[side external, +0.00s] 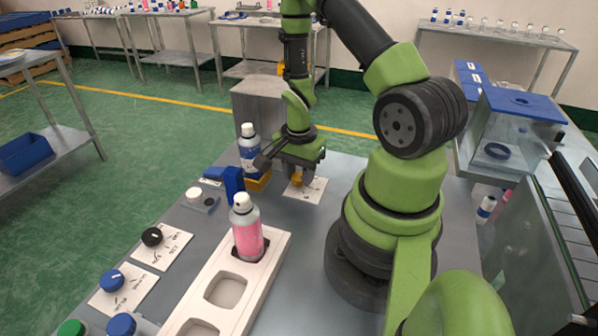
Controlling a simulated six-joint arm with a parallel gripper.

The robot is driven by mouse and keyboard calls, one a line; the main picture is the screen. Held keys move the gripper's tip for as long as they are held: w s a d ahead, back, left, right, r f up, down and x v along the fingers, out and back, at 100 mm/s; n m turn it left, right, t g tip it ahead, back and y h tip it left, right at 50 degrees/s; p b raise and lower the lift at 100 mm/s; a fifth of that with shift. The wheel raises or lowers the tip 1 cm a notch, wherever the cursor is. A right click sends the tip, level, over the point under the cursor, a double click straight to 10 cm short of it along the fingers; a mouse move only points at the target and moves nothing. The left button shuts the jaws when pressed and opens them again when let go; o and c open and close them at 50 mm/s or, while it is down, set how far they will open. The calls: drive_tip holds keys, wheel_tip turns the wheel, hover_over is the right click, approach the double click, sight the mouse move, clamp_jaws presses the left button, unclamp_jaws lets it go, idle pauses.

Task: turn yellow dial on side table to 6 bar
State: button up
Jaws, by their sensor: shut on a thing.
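The yellow dial (297,179) sits on a white marked plate (311,191) on the grey table, in front of my arm's base. My gripper (297,176) points down over the plate, shut on the yellow dial. The fingers hide part of the dial. The plate's marks are too small to read, so I cannot tell the setting.
A black dial (152,237) and a blue dial (111,280) lie front left.

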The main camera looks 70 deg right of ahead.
sight(299, 177)
drive_tip(key=o, duration=0.9)
wheel_tip(299, 177, up, 10)
idle(0.3)
